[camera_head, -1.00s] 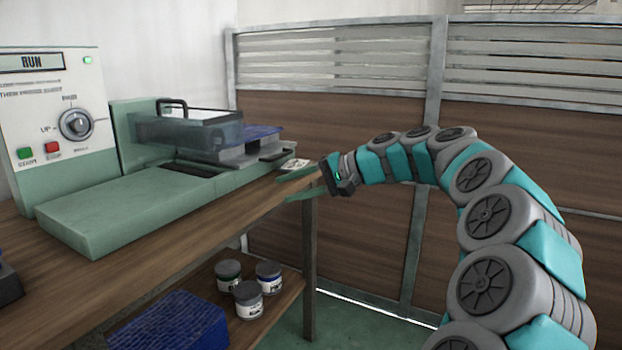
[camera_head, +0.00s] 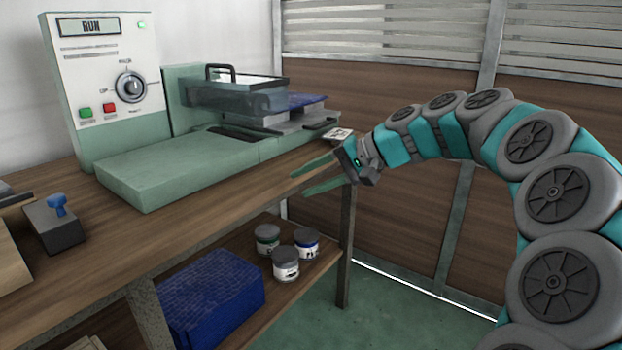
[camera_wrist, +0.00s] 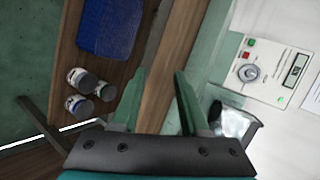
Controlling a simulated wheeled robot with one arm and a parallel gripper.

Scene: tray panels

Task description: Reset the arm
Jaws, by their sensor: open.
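My gripper (camera_head: 322,178) is open and empty. In the head view it is in front of the right end of the wooden bench (camera_head: 215,210), with its green fingers pointing left. My teal and grey arm arches from the right side of that view. The wrist view shows the two fingers (camera_wrist: 158,98) spread apart, with the bench edge between them and nothing held.
A green press machine (camera_head: 150,172) with a dial and a RUN display stands on the bench. A dark block with a blue knob (camera_head: 57,208) sits at left. The lower shelf holds a blue box (camera_head: 212,300) and jars (camera_head: 286,262). A slatted partition (camera_head: 410,90) stands behind.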

